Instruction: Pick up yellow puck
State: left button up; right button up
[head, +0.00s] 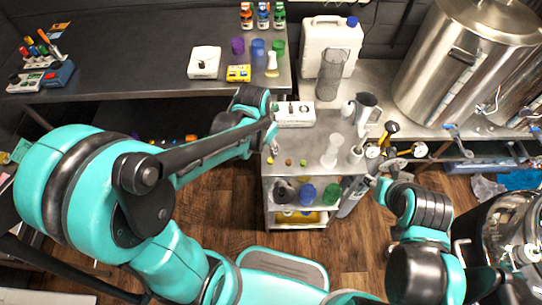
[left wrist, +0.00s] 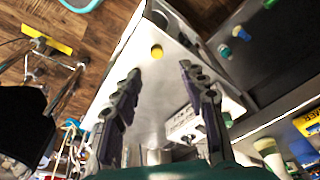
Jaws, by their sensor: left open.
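A small round yellow puck (left wrist: 157,51) lies on the pale metal cart top in the left wrist view, just beyond and between my fingertips. In the head view a small yellow puck (head: 288,162) lies on the cart top (head: 312,172). My left gripper (head: 273,149) is over the left part of the cart top, to the left of the puck. In the left wrist view my left gripper (left wrist: 158,70) has its fingers spread, with nothing between them. My right gripper (head: 384,170) is right of the cart; its fingers are too unclear to judge.
A small greenish thing (head: 303,162) lies beside the puck. A white box (head: 295,114) stands behind, and clear cylinders (head: 331,152) stand to the right on the cart. Blue and green cups (head: 305,193) sit on the shelf below. A dark bench (head: 140,70) lies back left.

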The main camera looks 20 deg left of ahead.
aim_at(270, 160)
pick_arm(q)
jog(key=f, duration=0.1)
jog(key=f+b, duration=0.1)
jog(key=f, duration=0.1)
jog(key=shift+w+d+f, duration=0.15)
jog(key=shift+w+f, duration=0.1)
jog(key=shift+w, duration=0.05)
jog(key=f+b, duration=0.2)
jog(key=f, duration=0.1)
jog(key=f+b, duration=0.1)
jog(key=f, duration=0.1)
jog(key=shift+w+d, duration=0.15)
jog(key=shift+d, duration=0.1)
jog(key=shift+c, duration=1.1)
jog(key=c, duration=0.5)
